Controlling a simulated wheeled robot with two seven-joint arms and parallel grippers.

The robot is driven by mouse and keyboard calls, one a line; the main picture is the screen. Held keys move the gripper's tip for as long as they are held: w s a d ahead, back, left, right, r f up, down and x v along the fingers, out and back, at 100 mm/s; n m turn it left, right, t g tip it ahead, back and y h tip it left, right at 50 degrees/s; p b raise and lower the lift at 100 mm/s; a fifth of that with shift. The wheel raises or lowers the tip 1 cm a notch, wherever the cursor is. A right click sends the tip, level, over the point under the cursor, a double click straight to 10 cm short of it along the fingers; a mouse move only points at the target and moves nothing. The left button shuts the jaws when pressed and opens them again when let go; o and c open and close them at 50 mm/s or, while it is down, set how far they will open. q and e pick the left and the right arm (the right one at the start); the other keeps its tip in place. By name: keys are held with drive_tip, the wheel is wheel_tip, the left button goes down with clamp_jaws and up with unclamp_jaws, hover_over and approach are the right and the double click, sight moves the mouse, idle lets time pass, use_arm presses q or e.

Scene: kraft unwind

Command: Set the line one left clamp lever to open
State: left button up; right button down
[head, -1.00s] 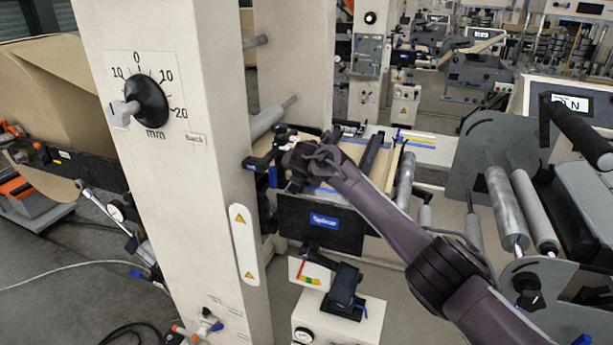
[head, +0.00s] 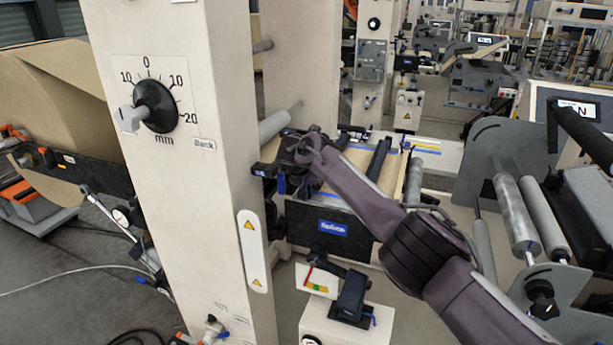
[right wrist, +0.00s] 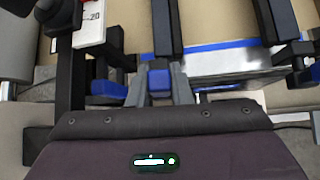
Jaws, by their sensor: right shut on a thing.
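The splice table (head: 360,158) of the near machine has black clamp bars across it and a black front plate with a blue label (head: 333,227). My right gripper (head: 290,170) is at the table's left end, partly hidden by my own wrist. In the right wrist view its grey fingers (right wrist: 160,88) are shut on the blue tip of a clamp lever (right wrist: 160,77). A black clamp bar (right wrist: 167,25) extends beyond the fingers. A second blue tip (right wrist: 107,90) shows left of the fingers, apart from them. My left gripper is not in view.
A white column (head: 185,190) with a dial knob (head: 155,106) stands close left of my right gripper. A black device on a white box (head: 350,295) sits below the table. Metal rollers (head: 515,215) stand to the right. A brown paper roll (head: 55,95) is at the far left.

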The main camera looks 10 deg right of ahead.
drive_tip(key=c, duration=1.3)
unclamp_jaws()
drive_tip(key=shift+a+f, duration=0.1)
drive_tip(key=shift+f, duration=0.05)
drive_tip(key=shift+s+a+r+b, duration=0.25)
drive_tip(key=shift+s+r+b, duration=0.15)
drive_tip(key=shift+r, duration=0.05)
drive_tip(key=b+v, duration=0.1)
drive_tip(key=v, duration=0.5)
drive_tip(key=shift+s+r+b, duration=0.15)
drive_tip(key=shift+r+b, duration=0.05)
drive_tip(key=shift+b, duration=0.1)
